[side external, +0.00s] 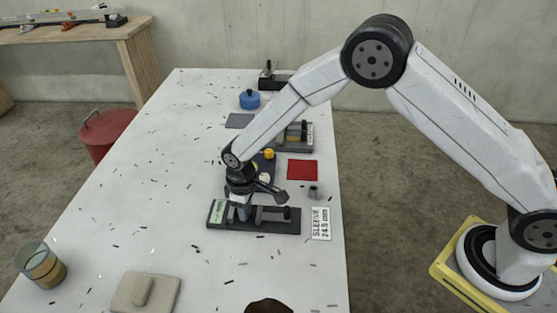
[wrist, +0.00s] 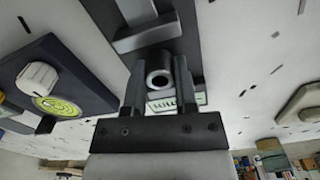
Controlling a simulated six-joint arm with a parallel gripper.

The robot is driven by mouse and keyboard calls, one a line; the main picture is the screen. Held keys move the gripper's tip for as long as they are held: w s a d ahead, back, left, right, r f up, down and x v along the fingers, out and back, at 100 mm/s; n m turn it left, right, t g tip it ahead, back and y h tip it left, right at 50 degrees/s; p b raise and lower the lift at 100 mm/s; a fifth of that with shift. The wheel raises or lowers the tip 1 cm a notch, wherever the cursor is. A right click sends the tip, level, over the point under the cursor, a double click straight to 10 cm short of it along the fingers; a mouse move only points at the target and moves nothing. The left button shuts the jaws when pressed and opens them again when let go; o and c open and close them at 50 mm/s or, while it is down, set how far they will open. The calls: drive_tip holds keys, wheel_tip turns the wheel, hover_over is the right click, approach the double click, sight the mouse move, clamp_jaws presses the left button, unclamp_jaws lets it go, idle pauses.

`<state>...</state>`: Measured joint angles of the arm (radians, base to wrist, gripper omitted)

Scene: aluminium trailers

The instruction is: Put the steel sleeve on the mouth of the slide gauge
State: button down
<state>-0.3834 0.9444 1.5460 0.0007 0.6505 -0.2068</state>
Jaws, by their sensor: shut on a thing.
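The slide gauge (side external: 285,228) is a dark plate with grey jaws and a bar, lying near the middle of the white table. It also shows in the wrist view (wrist: 180,15), with a grey jaw across the plate. My gripper (side external: 241,208) is low over the gauge's left end. In the wrist view my gripper (wrist: 158,85) is shut on the steel sleeve (wrist: 160,79), a short grey tube with its dark bore facing the camera. The sleeve is close to the gauge's jaw; I cannot tell whether they touch. The fingers largely hide it in the side view.
A card (side external: 321,223) reading "SLEEVE 24.5 mm" lies right of the gauge. A small grey cylinder (side external: 314,192) stands near a red pad (side external: 303,170). A second gauge (side external: 292,149) lies behind. A beige block (side external: 145,292) and a glass (side external: 40,266) are at the front left.

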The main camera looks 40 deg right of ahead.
drive_tip(key=shift+f, duration=0.1)
drive_tip(key=shift+c, duration=2)
unclamp_jaws()
wheel_tip(320, 180, up, 12)
drive_tip(key=shift+d, duration=0.15)
drive_tip(key=s+d+r+m+t, duration=0.2)
drive_tip(key=s+d+m, duration=0.4)
drive_tip(key=s+d, duration=1.2)
drive_tip(key=shift+s+d+r+m+t, duration=0.25)
drive_tip(key=shift+s+d+m+t, duration=0.05)
drive_tip(key=shift+s+m, duration=0.1)
